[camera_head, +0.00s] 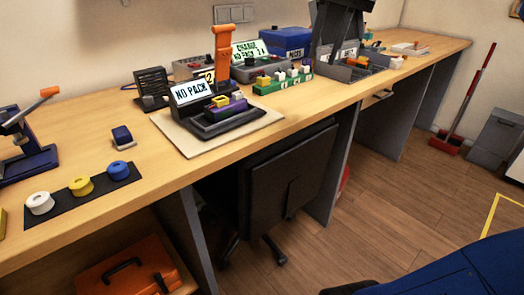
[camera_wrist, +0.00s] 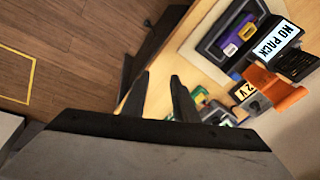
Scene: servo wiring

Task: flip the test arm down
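The orange test arm (camera_head: 222,50) stands upright beside the tester's tilted display (camera_head: 191,91), which reads "NO PACK". The tester (camera_head: 225,120) is dark, with yellow and purple blocks on it, on a pale board (camera_head: 180,141). In the wrist view the orange arm (camera_wrist: 282,92) lies at the right, next to the "NO PACK" display (camera_wrist: 272,40). My gripper (camera_wrist: 160,88) shows in the wrist view with its two dark fingers apart and nothing between them. It is left of the tester and apart from it. The head view does not show it.
A green block rack (camera_head: 283,84) and a grey "CHARGE NO PACK" unit (camera_head: 250,66) stand close by. Colored spools (camera_head: 79,185) sit on a dark strip at left. A black chair (camera_head: 285,180) is under the bench.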

